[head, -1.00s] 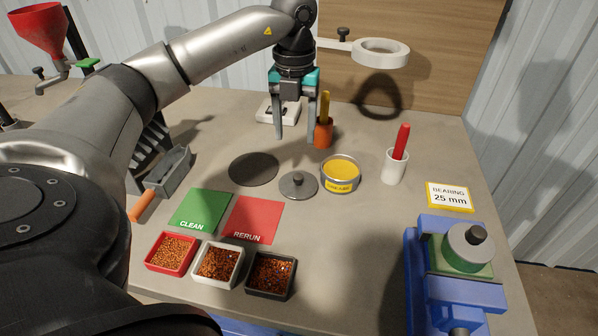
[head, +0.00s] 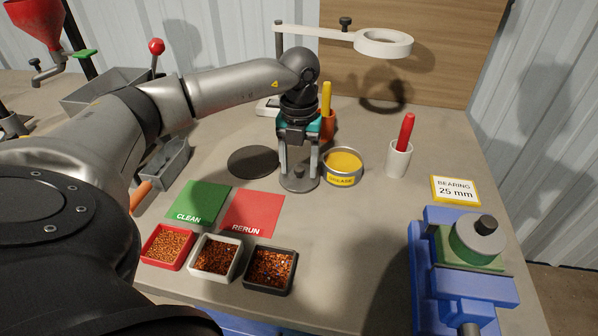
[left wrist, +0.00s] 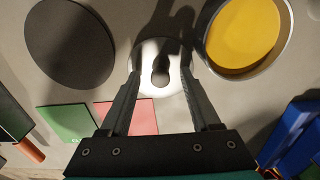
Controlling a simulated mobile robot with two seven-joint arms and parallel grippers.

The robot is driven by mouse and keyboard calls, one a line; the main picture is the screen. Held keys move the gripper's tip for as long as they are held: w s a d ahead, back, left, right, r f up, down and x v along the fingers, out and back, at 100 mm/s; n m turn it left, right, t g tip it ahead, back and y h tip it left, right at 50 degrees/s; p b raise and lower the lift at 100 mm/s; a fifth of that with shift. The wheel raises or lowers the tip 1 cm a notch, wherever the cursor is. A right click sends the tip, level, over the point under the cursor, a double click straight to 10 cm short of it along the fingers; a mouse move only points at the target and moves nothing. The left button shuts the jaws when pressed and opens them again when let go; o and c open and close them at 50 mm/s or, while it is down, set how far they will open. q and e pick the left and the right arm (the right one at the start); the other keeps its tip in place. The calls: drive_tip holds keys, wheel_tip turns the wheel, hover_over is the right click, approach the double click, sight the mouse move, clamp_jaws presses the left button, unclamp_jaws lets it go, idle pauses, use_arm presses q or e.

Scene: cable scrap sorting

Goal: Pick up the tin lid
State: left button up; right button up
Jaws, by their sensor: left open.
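The tin lid (head: 299,183) is a round grey metal disc with a small knob, lying flat on the table beside the open grease tin (head: 342,167). In the left wrist view the lid (left wrist: 149,55) lies just beyond the fingertips, with its knob between them. My left gripper (head: 299,172) is open and points down over the lid, one finger on each side of the knob. In the left wrist view its fingers (left wrist: 162,75) are apart with nothing between them but the knob. Whether the fingertips touch the lid I cannot tell. My right gripper is not in view.
A dark round disc (head: 253,162) lies left of the lid. Green CLEAN (head: 200,203) and red RERUN (head: 252,213) mats lie in front. An orange cup (head: 327,128) stands close behind the gripper, a white cup (head: 398,160) to the right. A ring lamp (head: 383,43) hangs above.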

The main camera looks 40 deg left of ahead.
use_arm(q)
clamp_jaws()
drive_tip(key=shift+r, duration=0.1)
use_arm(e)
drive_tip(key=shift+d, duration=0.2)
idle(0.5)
